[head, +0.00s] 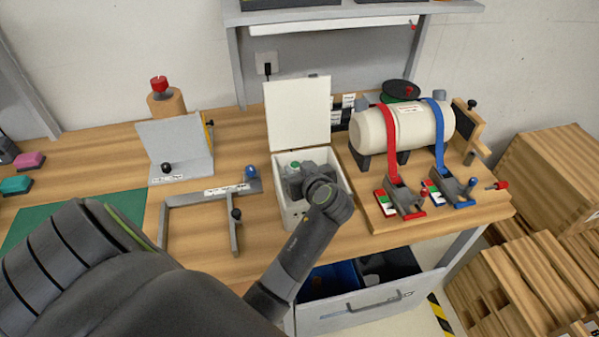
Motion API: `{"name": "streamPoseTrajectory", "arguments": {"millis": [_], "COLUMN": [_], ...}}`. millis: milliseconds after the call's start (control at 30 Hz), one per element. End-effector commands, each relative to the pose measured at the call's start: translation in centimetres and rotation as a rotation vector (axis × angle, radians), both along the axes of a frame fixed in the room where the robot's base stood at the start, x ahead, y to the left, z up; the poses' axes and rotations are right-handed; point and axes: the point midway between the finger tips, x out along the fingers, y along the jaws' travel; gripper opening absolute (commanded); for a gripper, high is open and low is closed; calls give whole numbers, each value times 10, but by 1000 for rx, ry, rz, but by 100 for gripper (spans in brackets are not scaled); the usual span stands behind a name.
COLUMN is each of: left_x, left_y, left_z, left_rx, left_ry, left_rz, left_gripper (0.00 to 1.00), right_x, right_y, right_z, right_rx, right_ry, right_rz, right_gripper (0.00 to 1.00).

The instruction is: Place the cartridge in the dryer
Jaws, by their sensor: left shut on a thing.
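The dryer is a white box (340,185) with its lid (298,113) standing open at the back. My left arm reaches in from the lower left, and my left gripper (300,178) is over and partly inside the dryer's opening, pointing down. It is shut on the cartridge, which is mostly hidden by the gripper and wrist. A small green patch (295,163) shows beside the fingers, and I cannot tell whether it belongs to the cartridge. Whether the cartridge touches the dryer's floor is hidden. My right gripper is not in view.
A white tank (405,128) with red and blue straps stands on a wooden base to the right. A grey bracket frame (190,197) and an angled grey stand (178,147) are to the left. An open drawer (370,305) is below the table edge. Wooden crates (550,180) stand at right.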

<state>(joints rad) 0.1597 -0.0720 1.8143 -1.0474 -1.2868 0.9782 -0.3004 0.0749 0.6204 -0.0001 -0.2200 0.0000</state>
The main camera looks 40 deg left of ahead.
Motion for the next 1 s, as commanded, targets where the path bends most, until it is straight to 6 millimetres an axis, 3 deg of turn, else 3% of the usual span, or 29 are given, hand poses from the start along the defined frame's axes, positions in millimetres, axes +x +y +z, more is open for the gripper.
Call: {"name": "streamPoseTrajectory", "arguments": {"millis": [133,467,500,667,1000], "left_x": [0,0,0,0,0], "left_y": [0,0,0,0,0], "left_z": [-14,-18,-19,-17,-16], "left_rx": [0,0,0,1,1], "left_ry": [1,-2,-2,-1,-1], "left_rz": [0,-1,-1,-1,-1], "left_gripper": [9,9,35,56,56], "right_x": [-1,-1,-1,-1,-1], "right_y": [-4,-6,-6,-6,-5], "right_z": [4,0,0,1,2], "right_rx": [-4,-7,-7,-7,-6], "right_ry": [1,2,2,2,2], "right_rz": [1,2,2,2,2], "right_gripper": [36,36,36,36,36]}}
